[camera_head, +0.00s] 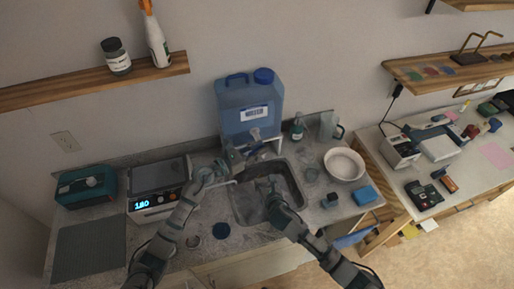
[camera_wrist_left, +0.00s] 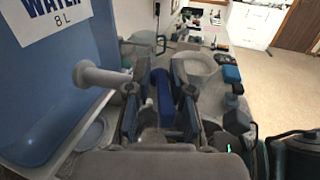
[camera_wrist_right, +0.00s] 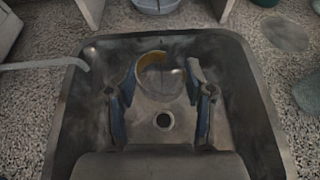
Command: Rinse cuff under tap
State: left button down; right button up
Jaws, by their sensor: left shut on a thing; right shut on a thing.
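The gold cuff (camera_wrist_right: 152,57) shows as a curved band between the fingertips of my right gripper (camera_wrist_right: 163,75), which is shut on it above the sink floor. In the head view my right gripper (camera_head: 271,186) is down inside the sink (camera_head: 240,208), and the cuff is too small to make out. The blue water jug (camera_head: 248,110) stands behind the sink. Its white tap spout (camera_wrist_left: 95,76) shows beside my left gripper (camera_wrist_left: 158,92). The left gripper is shut on a blue upright piece (camera_wrist_left: 164,100), seemingly the tap's lever. I cannot tell whether water runs.
A white bowl (camera_head: 344,164), a blue sponge-like block (camera_head: 365,195) and a green bottle (camera_head: 297,127) stand right of the sink. A device with a lit display (camera_head: 155,203) and a teal box (camera_head: 87,187) are on the left. A drain hole (camera_wrist_right: 164,121) shows in the sink.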

pick_arm(q)
jog(key=shift+s+d+n+t+y, duration=0.15)
jog(key=shift+n+t+y, duration=0.45)
jog(key=shift+t, duration=0.2)
jog(key=shift+n+t+y, duration=0.5)
jog(key=shift+y, duration=0.1)
jog(key=shift+r, duration=0.1)
jog(key=c, duration=1.2)
grip_release()
jog(key=shift+w, duration=0.2)
jog(key=v, duration=1.2)
jog(key=shift+w, duration=0.1)
